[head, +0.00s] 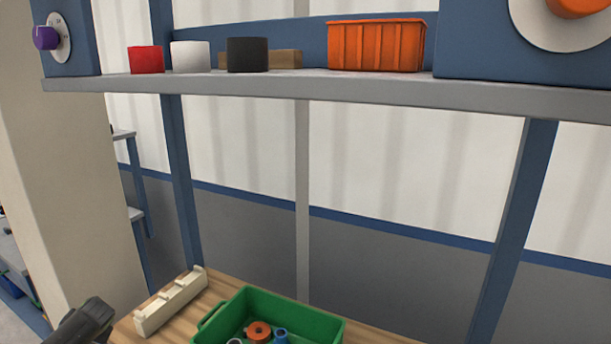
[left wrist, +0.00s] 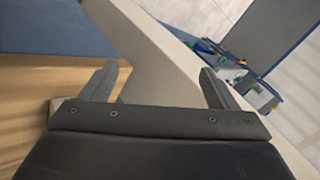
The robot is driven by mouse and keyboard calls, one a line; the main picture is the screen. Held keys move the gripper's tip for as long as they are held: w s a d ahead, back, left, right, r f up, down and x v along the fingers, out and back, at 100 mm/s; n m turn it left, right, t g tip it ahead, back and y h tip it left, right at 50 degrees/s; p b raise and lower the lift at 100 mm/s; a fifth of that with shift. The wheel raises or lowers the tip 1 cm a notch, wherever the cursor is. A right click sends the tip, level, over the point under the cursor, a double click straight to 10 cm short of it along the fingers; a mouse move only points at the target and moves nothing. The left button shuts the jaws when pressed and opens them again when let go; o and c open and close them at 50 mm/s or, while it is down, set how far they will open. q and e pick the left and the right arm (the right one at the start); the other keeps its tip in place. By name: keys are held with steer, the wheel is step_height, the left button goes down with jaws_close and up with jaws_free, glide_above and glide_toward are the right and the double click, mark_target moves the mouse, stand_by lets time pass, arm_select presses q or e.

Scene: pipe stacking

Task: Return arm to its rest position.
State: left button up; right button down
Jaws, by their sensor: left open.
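My left gripper (head: 88,322) shows at the bottom left corner of the head view, left of the cream rack. In the left wrist view my left gripper (left wrist: 158,82) is open, its two fingers wide apart with nothing between them. The fingers point toward a pale pillar. The right gripper is in neither view. A green bin (head: 212,322) stands on the wooden table, cut off by the lower picture edge. It holds an orange ring-shaped part (head: 259,331) and a blue part (head: 281,335).
A cream rack (head: 170,304) lies on the wooden table (head: 217,285) near the gripper. A beige pillar (head: 60,190) rises at the left. Above, a grey shelf (head: 300,88) holds red, white and black cylinders and an orange bin (head: 376,46). Blue posts support the shelf.

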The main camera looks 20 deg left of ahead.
arm_select(q)
steer(key=s+a+f+m+t, duration=0.1)
steer(key=s+a+f+m, duration=0.2)
steer(key=s, duration=0.6)
steer(key=s+a+f+m+y, duration=0.1)
steer(key=s+a+f+m, duration=0.3)
steer(key=s, duration=0.6)
steer(key=s+a+f+t, duration=0.1)
steer(key=s+a+f, duration=0.1)
steer(key=s+f, duration=0.55)
steer(key=s+d+f+n+g+h, duration=0.1)
steer(key=s+d+f+h, duration=0.15)
steer(key=d+f, duration=0.8)
steer(key=s+d+f+n+h, duration=0.1)
steer(key=s+d+f+h, duration=0.15)
steer(key=d+f, duration=0.75)
steer(key=d+f+h, duration=0.1)
steer(key=d+f, duration=0.2)
steer(key=d, duration=1.4)
steer(key=d+f+n+h+b, duration=0.1)
steer(key=d+f, duration=0.3)
steer(key=d, duration=1.3)
steer(key=shift+s+d+f+h, duration=0.2)
steer(key=shift+s+d+h, duration=0.2)
steer(key=shift+h, duration=0.4)
